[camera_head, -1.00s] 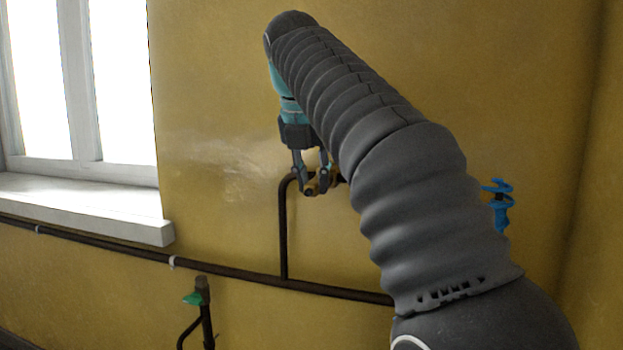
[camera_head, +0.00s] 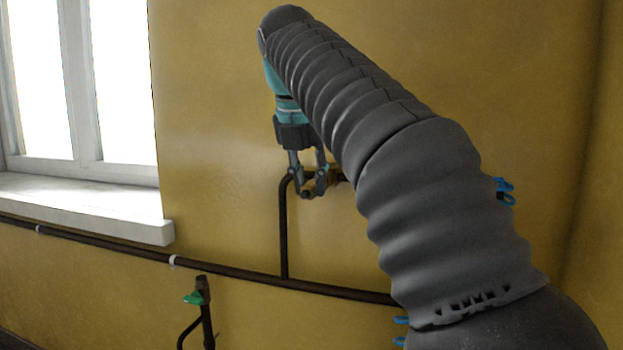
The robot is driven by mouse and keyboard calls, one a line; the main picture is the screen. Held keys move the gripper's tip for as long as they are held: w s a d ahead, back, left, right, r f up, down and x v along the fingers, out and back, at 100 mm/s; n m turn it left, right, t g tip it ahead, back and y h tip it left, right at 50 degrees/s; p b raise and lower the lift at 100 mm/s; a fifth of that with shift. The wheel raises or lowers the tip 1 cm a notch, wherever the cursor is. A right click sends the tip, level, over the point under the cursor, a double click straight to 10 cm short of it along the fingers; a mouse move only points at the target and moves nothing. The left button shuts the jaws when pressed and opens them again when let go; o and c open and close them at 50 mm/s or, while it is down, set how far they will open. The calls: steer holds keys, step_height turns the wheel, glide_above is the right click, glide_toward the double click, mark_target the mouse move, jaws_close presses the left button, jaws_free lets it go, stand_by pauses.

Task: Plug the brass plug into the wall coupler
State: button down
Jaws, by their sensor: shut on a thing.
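My gripper (camera_head: 308,187) is at the upper end of a thin dark pipe near the yellow wall, pointing down. Its fingers are shut on a small dark brownish piece (camera_head: 307,194), which I take to be the brass plug; it is mostly covered by the fingertips. A brownish fitting (camera_head: 337,178) shows just right of the fingers, partly behind my arm; it may be the wall coupler. I cannot tell whether plug and fitting touch or are apart.
A dark pipe (camera_head: 235,273) runs along the wall, with a riser (camera_head: 283,235) up to the gripper. A green-handled valve (camera_head: 195,298) stands below left. A window sill (camera_head: 85,207) juts out at left. Blue parts (camera_head: 505,190) show beside my arm.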

mark_target(313, 182)
steer(key=shift+s+a, duration=0.3)
steer(key=shift+s, duration=0.5)
steer(key=shift+w+d, duration=0.35)
steer(key=shift+w, duration=0.55)
steer(key=shift+w+d, duration=0.35)
steer(key=shift+w, duration=0.55)
stand_by(1.5)
steer(key=c, duration=0.9)
jaws_free()
steer(key=shift+v, duration=2.45)
steer(key=shift+s+a+r, duration=0.1)
steer(key=shift+s+a, duration=0.1)
steer(key=shift+s, duration=0.35)
steer(key=s+a, duration=0.1)
steer(key=s, duration=0.2)
steer(key=s+a, duration=0.1)
steer(key=s, duration=0.2)
steer(key=s+a, duration=0.1)
steer(key=s, duration=0.3)
steer(key=shift+a, duration=0.4)
